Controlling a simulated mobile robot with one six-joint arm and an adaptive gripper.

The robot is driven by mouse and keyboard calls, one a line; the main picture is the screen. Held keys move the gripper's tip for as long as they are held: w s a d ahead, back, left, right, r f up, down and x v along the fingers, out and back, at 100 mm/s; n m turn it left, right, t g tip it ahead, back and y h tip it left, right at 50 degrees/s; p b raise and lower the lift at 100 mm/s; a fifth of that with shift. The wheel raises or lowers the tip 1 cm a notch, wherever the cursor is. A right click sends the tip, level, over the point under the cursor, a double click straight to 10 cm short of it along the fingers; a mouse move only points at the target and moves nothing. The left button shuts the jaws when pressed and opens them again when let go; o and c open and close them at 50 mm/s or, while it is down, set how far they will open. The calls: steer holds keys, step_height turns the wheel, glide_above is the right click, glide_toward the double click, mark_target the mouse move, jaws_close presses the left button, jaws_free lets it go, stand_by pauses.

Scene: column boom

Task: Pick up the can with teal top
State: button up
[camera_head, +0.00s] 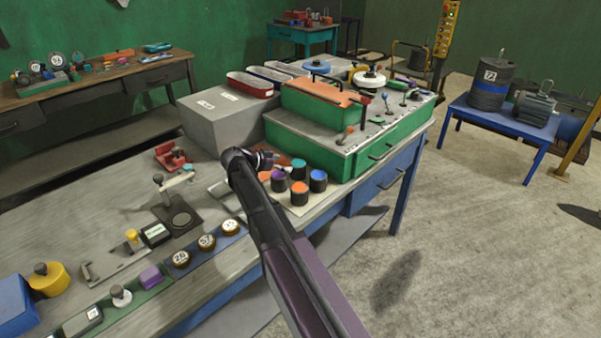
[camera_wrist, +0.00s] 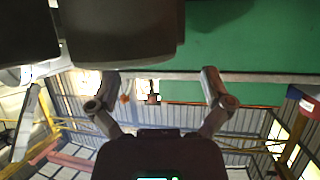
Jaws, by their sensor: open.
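The can with the teal top (camera_head: 298,171) stands upright among several dark cans with coloured tops on a pale board on the workbench. A blue-topped can (camera_head: 318,182) is to its right, an orange-topped can (camera_head: 299,194) in front, and a purple-topped can (camera_head: 278,182) to its left. My gripper is small and dark in the head view, at the end of my arm, just left of and behind the cans. In the wrist view my gripper (camera_wrist: 160,84) has its two fingers wide apart with nothing between them. I cannot make out the teal-topped can there.
A green case (camera_head: 345,157) stands close behind the cans, with a grey box (camera_head: 220,122) to its left. A dark stand (camera_head: 178,216) and several labelled round pieces (camera_head: 206,242) lie to the left front. The bench's front edge is near the cans.

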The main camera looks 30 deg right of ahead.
mark_target(296, 163)
steer(key=shift+d, duration=0.15)
steer(key=b+x, duration=0.2)
steer(key=x, duration=0.2)
steer(key=shift+w+f, duration=0.15)
steer(key=shift+f, duration=0.05)
steer(key=shift+w+d+f, duration=0.1)
steer(key=shift+d+f, duration=0.05)
steer(key=shift+d, duration=0.35)
stand_by(0.3)
steer(key=c, duration=1.1)
steer(key=shift+r, duration=0.25)
step_height(296, 163, up, 10)
steer(key=p, duration=0.9)
steer(key=shift+f+p, duration=0.2)
steer(key=shift+p, duration=0.15)
